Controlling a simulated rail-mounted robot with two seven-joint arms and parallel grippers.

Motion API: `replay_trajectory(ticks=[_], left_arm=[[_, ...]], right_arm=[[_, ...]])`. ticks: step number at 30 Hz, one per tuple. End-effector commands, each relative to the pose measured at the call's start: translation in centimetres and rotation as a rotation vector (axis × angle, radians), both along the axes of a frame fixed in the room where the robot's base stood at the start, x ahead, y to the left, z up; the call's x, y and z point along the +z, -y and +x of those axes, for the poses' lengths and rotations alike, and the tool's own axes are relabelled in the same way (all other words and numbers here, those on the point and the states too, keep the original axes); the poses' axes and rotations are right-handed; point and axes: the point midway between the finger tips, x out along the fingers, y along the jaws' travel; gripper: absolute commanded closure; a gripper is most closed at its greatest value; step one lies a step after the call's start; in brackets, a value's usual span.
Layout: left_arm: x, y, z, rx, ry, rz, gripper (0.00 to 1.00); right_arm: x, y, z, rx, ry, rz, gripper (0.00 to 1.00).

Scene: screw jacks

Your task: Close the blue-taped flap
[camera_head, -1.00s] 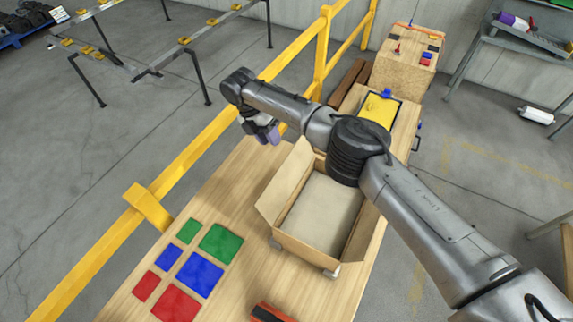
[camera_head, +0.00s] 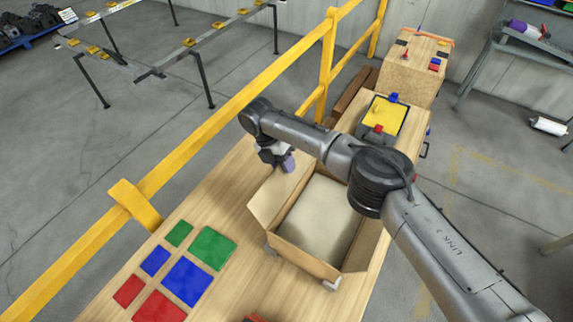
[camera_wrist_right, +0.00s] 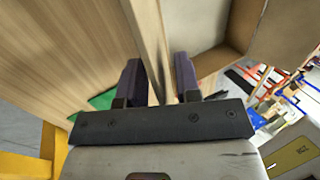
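An open cardboard box (camera_head: 303,261) stands on the wooden table, with a pale floor or filling inside. A flap (camera_head: 267,204) on its left side leans outward. I see no blue tape on it. My right gripper (camera_head: 282,164) hangs at the far end of this flap, pointing down. In the right wrist view, my right gripper (camera_wrist_right: 158,78) is open, its two dark fingers on either side of a thin board edge (camera_wrist_right: 149,35) that looks like the flap. A gap shows between the fingers; I cannot tell whether either touches the board. My left gripper is not in view.
Red, blue and green squares (camera_head: 187,281) lie on the table left of the box. A yellow-topped case (camera_head: 385,112) and a wooden crate (camera_head: 415,72) stand beyond it. A yellow railing (camera_head: 205,130) runs along the table's left side. My right arm crosses over the box.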

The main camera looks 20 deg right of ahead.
Motion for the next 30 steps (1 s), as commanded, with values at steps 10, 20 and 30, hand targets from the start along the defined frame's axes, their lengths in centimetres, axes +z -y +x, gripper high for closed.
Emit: replay_trajectory(ticks=[10, 20, 30], left_arm=[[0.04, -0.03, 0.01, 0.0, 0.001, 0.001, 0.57], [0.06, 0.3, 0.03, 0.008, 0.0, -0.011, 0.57], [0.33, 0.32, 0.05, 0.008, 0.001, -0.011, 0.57]], right_arm=[[0.02, 0.0, 0.0, 0.0, 0.0, 0.0, 0.85], [0.02, 0.02, 0.0, 0.0, 0.0, 0.0, 1.0], [0.14, 0.07, -0.04, -0.001, 0.003, 0.002, 1.0]])
